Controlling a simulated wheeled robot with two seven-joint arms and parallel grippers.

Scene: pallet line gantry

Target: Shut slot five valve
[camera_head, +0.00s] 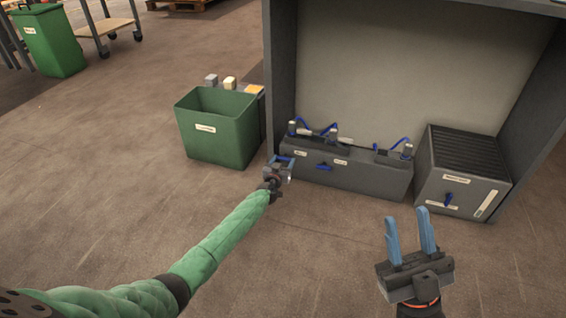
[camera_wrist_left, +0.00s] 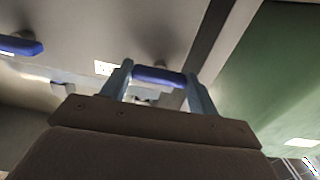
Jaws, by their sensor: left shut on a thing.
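A grey manifold box (camera_head: 372,181) stands at the foot of the cabinet, with white labels too small to read. One blue valve handle (camera_head: 325,167) shows on its front; it also seems to show at the left of the left wrist view (camera_wrist_left: 20,45). My left gripper (camera_head: 281,161) is at the box's left end. In the left wrist view, my left gripper (camera_wrist_left: 158,75) is shut on another blue valve handle (camera_wrist_left: 159,77), which lies crosswise between the fingers. I cannot tell which handle is slot five. My right gripper (camera_head: 407,213) is open and empty, in front of the box.
A green bin (camera_head: 221,143) stands just left of the box. A grey ribbed unit (camera_head: 462,187) with a blue handle (camera_head: 448,199) stands to the right. Blue hoses (camera_head: 402,142) rise from fittings on top of the box. Cabinet walls (camera_head: 281,75) enclose it. The floor in front is clear.

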